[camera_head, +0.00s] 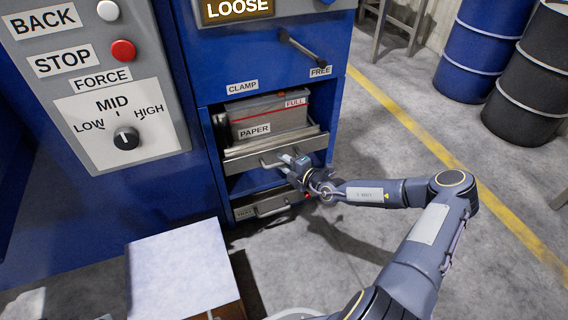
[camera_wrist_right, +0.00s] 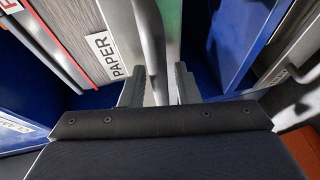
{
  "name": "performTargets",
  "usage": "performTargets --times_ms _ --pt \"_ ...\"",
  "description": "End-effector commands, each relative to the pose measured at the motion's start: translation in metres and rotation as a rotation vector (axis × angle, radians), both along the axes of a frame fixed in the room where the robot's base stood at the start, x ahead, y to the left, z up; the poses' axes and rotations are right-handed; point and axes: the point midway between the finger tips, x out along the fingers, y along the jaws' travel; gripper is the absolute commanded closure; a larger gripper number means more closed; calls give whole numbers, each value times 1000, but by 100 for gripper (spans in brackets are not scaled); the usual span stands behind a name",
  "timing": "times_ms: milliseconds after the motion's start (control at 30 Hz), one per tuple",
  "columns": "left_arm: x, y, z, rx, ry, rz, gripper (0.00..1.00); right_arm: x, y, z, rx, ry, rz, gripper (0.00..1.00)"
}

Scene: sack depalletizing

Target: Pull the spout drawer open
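The blue cabinet has a grey drawer (camera_head: 250,158) with a bar handle (camera_head: 268,163), standing a little out from the cabinet front. A grey bin marked PAPER and FULL (camera_head: 268,114) sits above its front. A lower grey drawer (camera_head: 245,210) has its own handle and a label too small to read; it looks closed. I cannot tell which is the spout drawer. My right gripper (camera_head: 289,164) is at the upper drawer's handle. In the right wrist view its two fingers (camera_wrist_right: 158,88) stand apart on either side of a grey bar (camera_wrist_right: 154,45), with a gap showing. My left gripper is not in view.
A grey control panel (camera_head: 100,80) with buttons and a force knob is at left. A pale-topped box (camera_head: 180,268) stands in front of the cabinet. Blue (camera_head: 478,48) and black (camera_head: 528,95) drums stand back right. The floor around the yellow line (camera_head: 430,145) is clear.

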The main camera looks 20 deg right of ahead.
Motion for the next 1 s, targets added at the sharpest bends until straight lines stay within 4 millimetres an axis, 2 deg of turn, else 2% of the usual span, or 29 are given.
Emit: performTargets --times_ms 33,200,467,633,767,1000 --pt "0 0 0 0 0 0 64 0 0 0 0 0 0 78" --pt "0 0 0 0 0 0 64 0 0 0 0 0 0 100" --pt "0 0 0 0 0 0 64 -1 0 0 -1 0 0 100" --pt "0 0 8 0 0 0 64 -7 0 2 0 1 0 100" --pt "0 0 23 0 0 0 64 -23 1 5 2 4 0 100" --pt "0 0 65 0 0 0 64 -77 4 8 4 7 -1 100"
